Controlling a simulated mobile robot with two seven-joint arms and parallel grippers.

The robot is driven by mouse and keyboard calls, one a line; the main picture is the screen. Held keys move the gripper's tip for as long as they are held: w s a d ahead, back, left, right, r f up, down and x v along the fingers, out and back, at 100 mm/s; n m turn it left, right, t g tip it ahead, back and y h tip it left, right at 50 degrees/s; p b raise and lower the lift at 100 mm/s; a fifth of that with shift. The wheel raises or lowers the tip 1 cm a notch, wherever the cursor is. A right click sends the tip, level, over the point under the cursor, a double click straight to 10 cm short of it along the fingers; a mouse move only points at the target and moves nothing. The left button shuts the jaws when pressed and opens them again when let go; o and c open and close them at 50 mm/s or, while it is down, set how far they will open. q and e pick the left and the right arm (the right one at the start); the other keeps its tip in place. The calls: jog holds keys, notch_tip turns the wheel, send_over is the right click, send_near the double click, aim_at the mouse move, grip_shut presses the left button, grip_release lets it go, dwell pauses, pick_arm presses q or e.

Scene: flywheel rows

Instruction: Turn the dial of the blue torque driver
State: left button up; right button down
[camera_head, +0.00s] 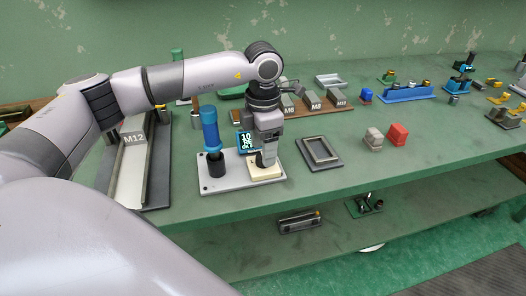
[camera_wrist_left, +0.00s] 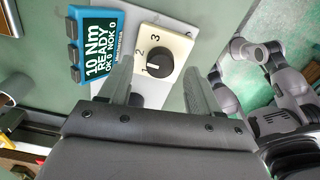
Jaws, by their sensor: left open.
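The blue torque driver (camera_head: 210,132) stands upright in a black holder on a light grey base plate (camera_head: 215,183). Beside it, a blue display unit (camera_head: 245,142) reads 10 Nm READY, OK 0, NOK 0; it also shows in the left wrist view (camera_wrist_left: 95,45). The black round dial (camera_wrist_left: 159,62) sits on a cream block (camera_wrist_left: 172,42) marked 1, 2 and 3. Its white pointer is nearest the 1. My left gripper (camera_head: 266,160) points down over the cream block, its open fingers on either side of the dial; contact is not clear. My right gripper does not show.
An empty grey tray (camera_head: 320,152) lies right of the base plate. A row of labelled bins is behind the gripper.

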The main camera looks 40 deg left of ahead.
pick_arm(q)
notch_tip(320, 180, up, 5)
jog(key=shift+r, duration=0.1)
dwell(0.6)
